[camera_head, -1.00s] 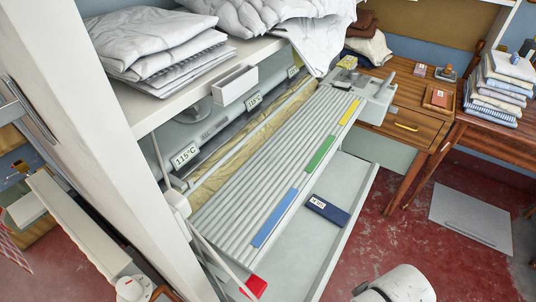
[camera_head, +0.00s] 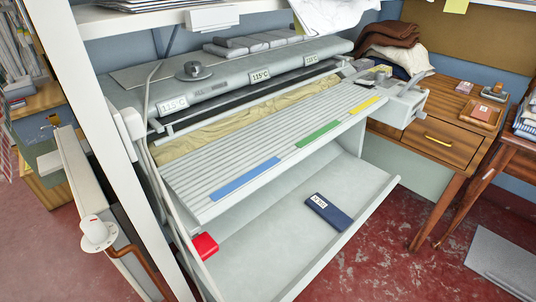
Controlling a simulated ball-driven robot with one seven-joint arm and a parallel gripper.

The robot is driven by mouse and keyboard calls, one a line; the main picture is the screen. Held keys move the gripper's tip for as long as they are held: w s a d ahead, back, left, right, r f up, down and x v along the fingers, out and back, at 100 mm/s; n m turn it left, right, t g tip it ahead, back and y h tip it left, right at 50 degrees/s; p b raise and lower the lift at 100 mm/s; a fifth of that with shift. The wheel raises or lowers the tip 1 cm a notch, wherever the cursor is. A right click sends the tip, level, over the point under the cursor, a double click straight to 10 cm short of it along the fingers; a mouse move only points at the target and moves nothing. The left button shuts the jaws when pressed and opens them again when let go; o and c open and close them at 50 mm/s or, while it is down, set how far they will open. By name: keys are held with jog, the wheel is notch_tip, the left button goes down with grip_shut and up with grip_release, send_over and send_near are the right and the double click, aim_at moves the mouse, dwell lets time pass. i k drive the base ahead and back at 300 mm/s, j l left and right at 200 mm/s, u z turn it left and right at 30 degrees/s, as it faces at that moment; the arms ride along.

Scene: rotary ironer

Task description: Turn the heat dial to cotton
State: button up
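A rotary ironer stands in the middle, with a long grey cover (camera_head: 225,82) at its back. A round dark dial (camera_head: 194,70) sits on top of this cover near its left end; its markings are too small to read. Labels reading 115°C (camera_head: 172,104) are spaced along the cover. A white ribbed board (camera_head: 235,160) slopes in front, with blue (camera_head: 245,179), green (camera_head: 317,134) and yellow (camera_head: 364,106) strips on its front edge. My gripper is not in view.
A white post (camera_head: 110,130) and a radiator with a white knob (camera_head: 96,231) stand at left. A tray (camera_head: 270,250) below holds a dark blue labelled item (camera_head: 328,212).

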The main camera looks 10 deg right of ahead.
aim_at(380, 75)
jog(key=l+z, duration=0.15)
jog(key=z, duration=1.6)
jog(key=i+l, duration=0.15)
jog(key=i, duration=1.3)
